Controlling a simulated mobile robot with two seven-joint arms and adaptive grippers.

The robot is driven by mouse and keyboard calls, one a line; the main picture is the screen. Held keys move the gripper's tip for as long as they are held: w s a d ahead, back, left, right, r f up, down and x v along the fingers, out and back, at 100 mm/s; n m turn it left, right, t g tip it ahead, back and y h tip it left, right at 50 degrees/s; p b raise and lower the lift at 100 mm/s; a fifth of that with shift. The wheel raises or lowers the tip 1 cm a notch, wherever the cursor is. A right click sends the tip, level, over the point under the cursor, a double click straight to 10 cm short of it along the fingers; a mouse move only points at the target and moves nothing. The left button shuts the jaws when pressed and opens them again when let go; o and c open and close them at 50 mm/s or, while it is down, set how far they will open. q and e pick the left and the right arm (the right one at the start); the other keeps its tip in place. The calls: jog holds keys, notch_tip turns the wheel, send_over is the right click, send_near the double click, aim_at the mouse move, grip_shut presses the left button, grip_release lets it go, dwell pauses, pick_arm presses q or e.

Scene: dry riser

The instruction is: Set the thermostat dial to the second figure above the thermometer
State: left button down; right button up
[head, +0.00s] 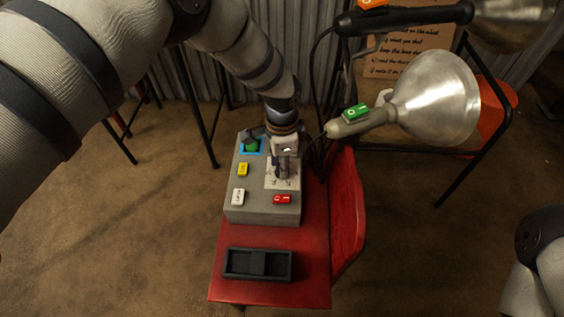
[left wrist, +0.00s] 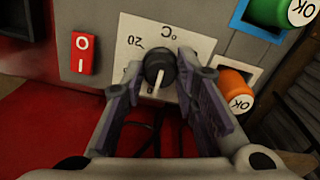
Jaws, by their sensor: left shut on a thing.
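The thermostat dial (left wrist: 160,68) is a black knob with a white pointer line, on a white scale plate (left wrist: 138,28) that shows upside down in the left wrist view. "°C" and "20" can be read; other figures are hidden behind the fingers. The pointer line runs toward the bottom of that view. My left gripper (left wrist: 160,80) is shut on the dial, a finger on each side. In the head view my left gripper (head: 284,165) comes down over the plate (head: 282,182) and hides the dial. I cannot make out a thermometer. My right gripper is not in view.
The grey control box (head: 262,213) stands on a red table (head: 225,288) and carries a red switch (head: 282,199), yellow (head: 243,169) and white (head: 238,197) buttons and a green button (head: 252,146). A black tray (head: 258,278) lies in front. A metal lamp (head: 435,100) is at right.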

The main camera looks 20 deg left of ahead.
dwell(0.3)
pick_arm(q)
jog(key=c, duration=1.2)
grip_release()
jog(key=shift+c, duration=0.2)
notch_tip(320, 180, up, 12)
